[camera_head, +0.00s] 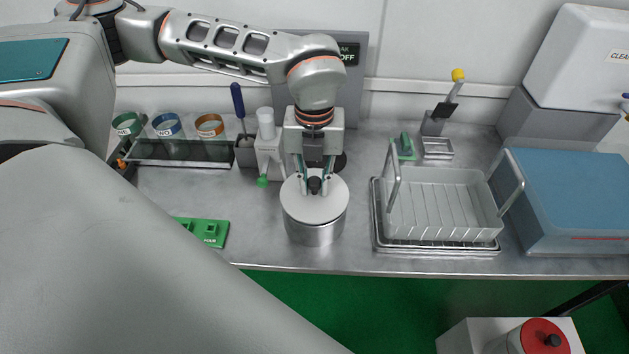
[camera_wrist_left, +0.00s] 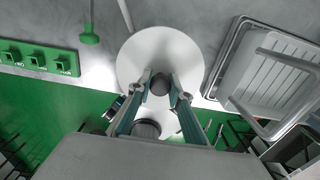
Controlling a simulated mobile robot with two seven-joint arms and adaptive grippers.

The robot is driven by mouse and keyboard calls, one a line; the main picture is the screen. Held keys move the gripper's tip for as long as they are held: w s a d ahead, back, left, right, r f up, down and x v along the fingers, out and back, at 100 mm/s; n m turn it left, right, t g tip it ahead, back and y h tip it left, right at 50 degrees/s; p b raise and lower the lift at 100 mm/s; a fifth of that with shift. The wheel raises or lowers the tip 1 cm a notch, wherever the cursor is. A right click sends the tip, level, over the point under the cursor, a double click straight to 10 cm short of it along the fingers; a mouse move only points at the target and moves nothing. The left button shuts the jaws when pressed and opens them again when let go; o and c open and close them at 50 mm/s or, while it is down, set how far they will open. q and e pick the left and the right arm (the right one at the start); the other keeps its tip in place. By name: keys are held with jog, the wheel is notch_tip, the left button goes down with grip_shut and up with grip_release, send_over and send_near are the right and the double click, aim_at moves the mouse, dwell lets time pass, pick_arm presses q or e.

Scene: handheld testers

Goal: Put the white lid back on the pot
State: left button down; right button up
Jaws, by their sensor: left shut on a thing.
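The white lid (camera_head: 312,212) is a round disc with a small black knob (camera_head: 315,186). My left gripper (camera_head: 315,188) comes from above and is shut on the knob. The silver pot (camera_head: 315,235) stands on the steel bench directly under the lid. The lid looks level and covers the pot's opening; I cannot tell whether it rests on the rim or hangs just above it. In the left wrist view the lid (camera_wrist_left: 160,52) fills the middle, with the knob (camera_wrist_left: 160,84) between the fingers, and it hides the pot. My right gripper is not in view.
A white rack (camera_head: 440,200) on a tray stands to the right. A blue-lidded box (camera_head: 575,190) is farther right. A green block (camera_head: 207,232) lies to the left. The bench's front edge is close.

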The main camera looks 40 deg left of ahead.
aim_at(314, 180)
pick_arm(q)
jog(key=shift+f, duration=0.1)
jog(key=shift+f, duration=0.35)
jog(key=shift+f+b, duration=0.15)
jog(key=shift+b, duration=0.15)
jog(key=c, duration=1.8)
grip_release()
jog(key=shift+c, duration=0.2)
jog(key=shift+r+p, duration=0.3)
jog(key=shift+r, duration=0.25)
notch_tip(314, 180, up, 12)
jog(key=shift+p, duration=0.45)
